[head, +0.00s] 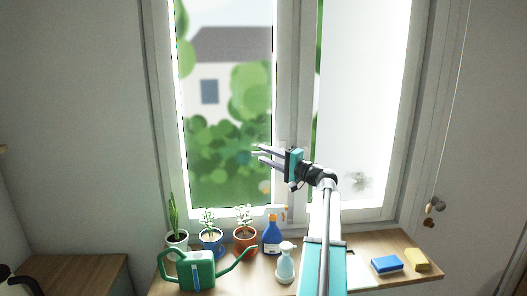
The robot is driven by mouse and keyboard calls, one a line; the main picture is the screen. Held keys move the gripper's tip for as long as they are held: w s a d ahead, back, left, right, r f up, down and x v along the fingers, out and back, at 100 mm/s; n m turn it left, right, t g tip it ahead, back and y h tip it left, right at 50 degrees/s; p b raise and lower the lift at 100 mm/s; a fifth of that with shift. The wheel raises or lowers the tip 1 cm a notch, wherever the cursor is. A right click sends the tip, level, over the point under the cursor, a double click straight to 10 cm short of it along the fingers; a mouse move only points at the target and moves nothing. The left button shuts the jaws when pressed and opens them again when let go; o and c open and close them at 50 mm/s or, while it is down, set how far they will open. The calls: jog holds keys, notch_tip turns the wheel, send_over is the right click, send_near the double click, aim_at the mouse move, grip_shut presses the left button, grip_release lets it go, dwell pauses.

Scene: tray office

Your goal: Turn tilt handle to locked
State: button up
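The window (295,40) has a left pane with a garden view and a right pane that is mostly whitish. I cannot make out the tilt handle; it may be hidden behind my arm or gripper. My gripper (258,153) is in front of the window, around the left pane's right edge and the middle frame. Its fingers point left and stand apart, with nothing seen between them. I cannot tell how far it is from the frame.
On the wooden sill (225,283) stand several potted plants (245,238), a green watering can (197,270), a blue spray bottle (272,237) and a pale bottle (285,267). A blue sponge (387,264) and a yellow sponge (416,259) lie right. My arm crosses the sill.

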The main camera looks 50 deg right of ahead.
jog(key=shift+w+a+r, duration=0.1)
jog(key=shift+w, duration=0.75)
grip_shut()
jog(key=shift+a, duration=0.1)
